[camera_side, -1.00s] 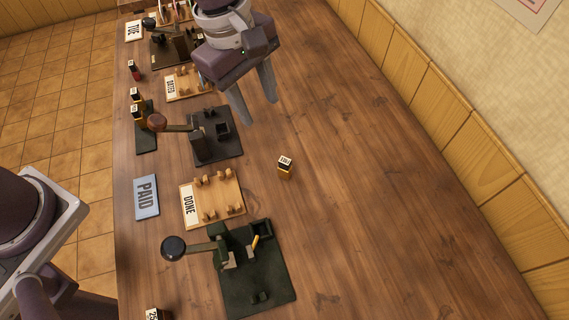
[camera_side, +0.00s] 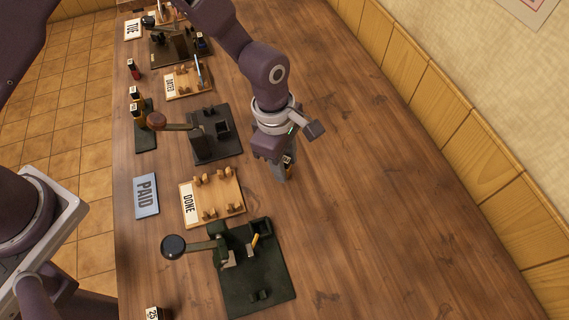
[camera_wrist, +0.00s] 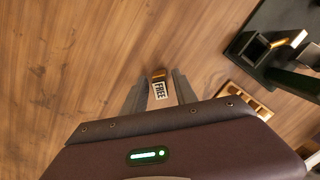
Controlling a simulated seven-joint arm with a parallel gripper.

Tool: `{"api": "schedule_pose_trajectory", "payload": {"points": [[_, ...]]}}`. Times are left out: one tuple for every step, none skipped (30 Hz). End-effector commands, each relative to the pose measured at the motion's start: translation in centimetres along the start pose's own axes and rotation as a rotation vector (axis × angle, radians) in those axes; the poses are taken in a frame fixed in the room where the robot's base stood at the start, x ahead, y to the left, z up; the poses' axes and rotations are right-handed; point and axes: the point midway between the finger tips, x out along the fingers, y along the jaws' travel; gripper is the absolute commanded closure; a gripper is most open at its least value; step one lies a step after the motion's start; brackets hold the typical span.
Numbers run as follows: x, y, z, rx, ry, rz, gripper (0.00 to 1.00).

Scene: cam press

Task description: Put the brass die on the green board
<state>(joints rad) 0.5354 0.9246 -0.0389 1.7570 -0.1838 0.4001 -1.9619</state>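The brass die, a small block with a white top, stands on the table between the fingers of my gripper (camera_side: 283,172). In the wrist view its label on the die (camera_wrist: 160,90) reads FREE. My gripper (camera_wrist: 159,84) is open around it, with a finger on each side and what looks like a narrow gap. In the side view the fingers hide most of the die. A narrow dark green board (camera_side: 146,144) lies near the table's left edge, with small brass-coloured, white-topped blocks standing at its far part.
A dark press (camera_side: 215,146) with a brown knob stands left of my gripper. A green press (camera_side: 262,290) with a black knob stands nearer. Wooden racks, one marked DONE (camera_side: 226,204), and a blue PAID plaque (camera_side: 146,195) lie left. The table's right side is clear.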

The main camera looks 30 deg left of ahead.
Motion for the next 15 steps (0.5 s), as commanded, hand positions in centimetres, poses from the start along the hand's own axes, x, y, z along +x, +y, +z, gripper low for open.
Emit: {"api": "schedule_pose_trajectory", "payload": {"points": [[-0.01,0.0,-0.01,0.0,0.0,0.0,0.78],[-0.02,0.0,0.0,0.0,0.0,0.0,0.84],[-0.02,0.0,-0.01,0.0,0.0,0.0,0.92],[-0.02,0.0,-0.01,0.0,0.0,0.0,0.98],[-0.02,0.0,-0.01,0.0,0.0,0.0,1.0],[-0.03,0.0,-0.01,0.0,0.0,0.0,1.0],[-0.03,0.0,-0.01,0.0,0.0,0.0,1.0],[-0.03,0.0,-0.01,0.0,0.0,0.0,1.0],[-0.05,0.01,0.0,0.0,0.0,0.0,1.0],[-0.05,0.01,0.0,0.0,0.0,0.0,1.0],[-0.05,0.01,0.0,0.0,0.0,0.0,1.0],[-0.05,0.01,0.0,0.0,0.0,0.0,1.0],[-0.05,0.01,0.0,0.0,0.0,0.0,1.0],[-0.06,0.01,0.0,0.0,0.0,0.0,1.0],[-0.2,0.02,0.03,0.001,0.0,0.001,1.0]]}}
